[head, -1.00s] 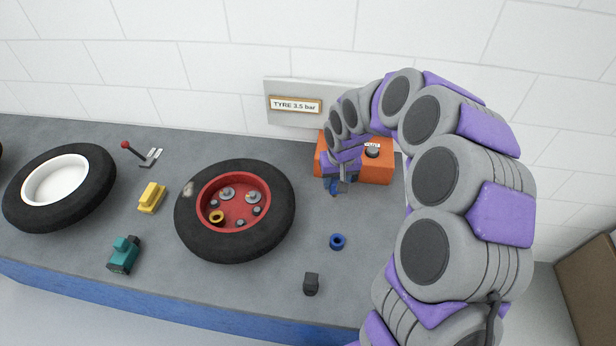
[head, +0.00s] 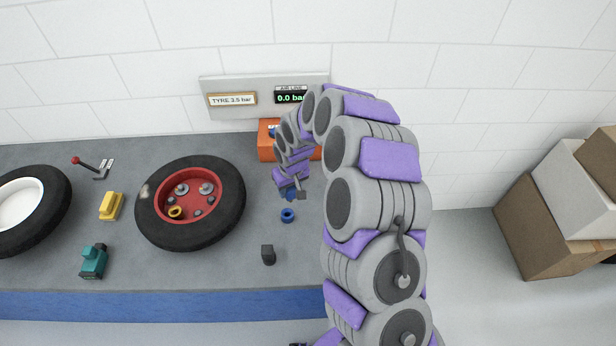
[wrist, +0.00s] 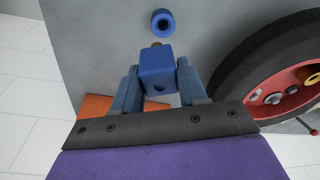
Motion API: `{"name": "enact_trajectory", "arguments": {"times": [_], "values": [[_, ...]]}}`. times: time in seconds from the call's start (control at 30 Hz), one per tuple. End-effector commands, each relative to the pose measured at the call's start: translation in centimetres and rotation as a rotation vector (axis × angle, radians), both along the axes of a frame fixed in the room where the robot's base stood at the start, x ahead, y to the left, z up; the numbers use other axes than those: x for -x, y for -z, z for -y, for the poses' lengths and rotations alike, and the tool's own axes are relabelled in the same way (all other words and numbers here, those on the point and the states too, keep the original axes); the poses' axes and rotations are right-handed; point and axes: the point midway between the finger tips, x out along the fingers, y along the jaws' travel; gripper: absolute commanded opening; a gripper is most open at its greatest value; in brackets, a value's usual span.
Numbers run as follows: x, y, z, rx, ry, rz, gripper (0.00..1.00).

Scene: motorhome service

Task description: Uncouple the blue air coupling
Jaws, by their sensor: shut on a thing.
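My gripper (wrist: 157,90) is shut on a blue block-shaped coupling (wrist: 157,65), with one finger on each side of it. A small brass-coloured end shows at its far side. In the head view my gripper (head: 290,193) is over the bench, in front of the orange box (head: 268,146) and apart from it. My arm hides part of that box. A loose blue ring (head: 288,215) lies on the bench just in front of my gripper; it also shows beyond the coupling in the wrist view (wrist: 162,21).
A black tyre (head: 228,215) on a red rim lies left of my gripper. A dark block (head: 268,254), a yellow block (head: 111,206) and a teal tool (head: 93,261) lie on the bench. The air line display (head: 290,97) reads 0.0 bar. Boxes (head: 545,225) stand at right.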

Motion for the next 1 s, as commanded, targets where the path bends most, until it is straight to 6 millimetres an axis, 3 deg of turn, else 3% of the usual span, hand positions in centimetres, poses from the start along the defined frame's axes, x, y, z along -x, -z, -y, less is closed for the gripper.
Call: {"name": "enact_trajectory", "arguments": {"times": [0.2, 0.77, 1.0], "values": [[0.0, 0.8, -1.7, -0.001, -0.059, 0.004, 0.0], [0.0, 1.0, -1.9, 0.004, -0.062, 0.007, 0.0], [0.0, 2.6, -1.8, 0.004, -0.062, 0.005, 0.0]]}}
